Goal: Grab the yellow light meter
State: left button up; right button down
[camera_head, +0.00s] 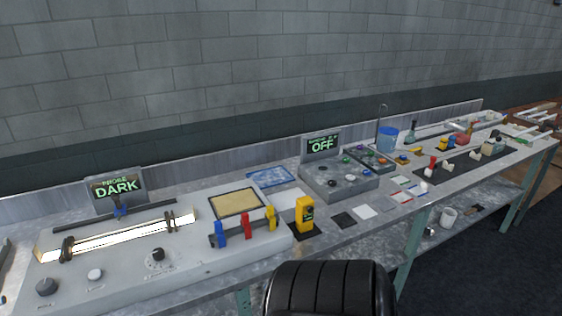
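The yellow light meter (305,214) stands upright on a black mat (302,232) near the bench's front edge. It has a small dark display with green on its face. No gripper is near it or touching it in this view. Neither of my grippers shows. A black ribbed part, probably one of my own arm links, is at the bottom centre in front of the bench.
Left of the meter is a grey console (190,260) with a lit glass tube (120,240) and blue, red and yellow clamps. A grey control box (338,182) stands behind right. Flat dark and white squares lie to its right, with a blue bucket (388,139) farther off.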

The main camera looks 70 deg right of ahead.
aim_at(304, 220)
jog(key=z, duration=2.55)
jog(key=j+z, duration=0.3)
jog(key=k+j+z, duration=0.25)
jog(key=j, duration=0.2)
jog(key=i+j, duration=0.05)
